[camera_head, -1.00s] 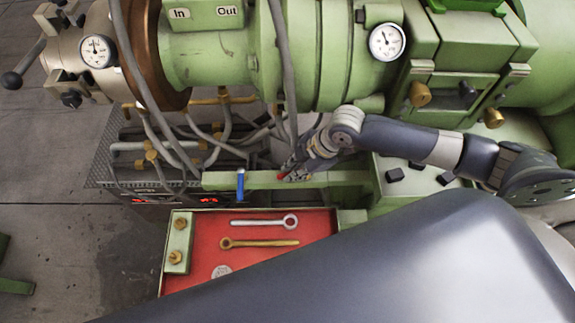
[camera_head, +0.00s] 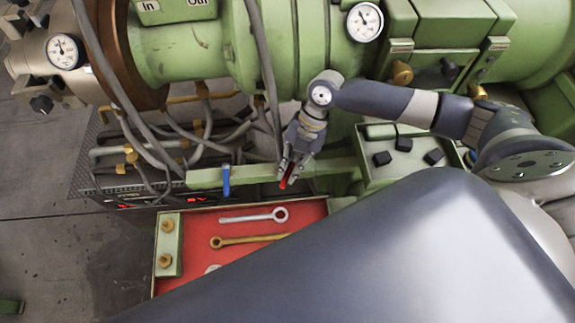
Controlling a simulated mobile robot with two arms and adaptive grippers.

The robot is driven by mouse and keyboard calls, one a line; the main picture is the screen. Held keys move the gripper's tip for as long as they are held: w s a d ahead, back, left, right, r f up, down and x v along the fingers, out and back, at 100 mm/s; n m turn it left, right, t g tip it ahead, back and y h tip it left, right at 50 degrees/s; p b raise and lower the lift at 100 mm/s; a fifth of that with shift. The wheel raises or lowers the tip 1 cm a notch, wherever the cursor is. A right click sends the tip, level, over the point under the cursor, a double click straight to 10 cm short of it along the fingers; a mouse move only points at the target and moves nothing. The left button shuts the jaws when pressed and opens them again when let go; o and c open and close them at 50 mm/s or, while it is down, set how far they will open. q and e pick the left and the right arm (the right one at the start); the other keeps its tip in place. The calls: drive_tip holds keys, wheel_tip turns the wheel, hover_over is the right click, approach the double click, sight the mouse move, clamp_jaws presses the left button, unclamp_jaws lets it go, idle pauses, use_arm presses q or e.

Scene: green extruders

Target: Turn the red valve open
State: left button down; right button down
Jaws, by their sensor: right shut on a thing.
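The red valve (camera_head: 289,182) shows as a small red handle at the green beam (camera_head: 250,175), in the middle of the head view. My right gripper (camera_head: 287,176) reaches down over the beam and is shut on the red valve. The fingers cover much of the valve, so only a small red part shows between and below them. My left gripper is not in view.
A blue valve handle (camera_head: 226,181) stands on the beam left of my right gripper. Grey hoses (camera_head: 150,140) hang behind it. Below is a red tray (camera_head: 300,210) with a silver wrench (camera_head: 250,217) and a brass wrench (camera_head: 245,241). The green extruder (camera_head: 190,50) fills the back.

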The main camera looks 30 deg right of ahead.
drive_tip(key=shift+d+n, duration=0.1)
drive_tip(key=shift+n, duration=0.3)
drive_tip(key=shift+g, duration=0.3)
drive_tip(key=c, duration=1.6)
unclamp_jaws()
drive_tip(key=shift+s, duration=0.1)
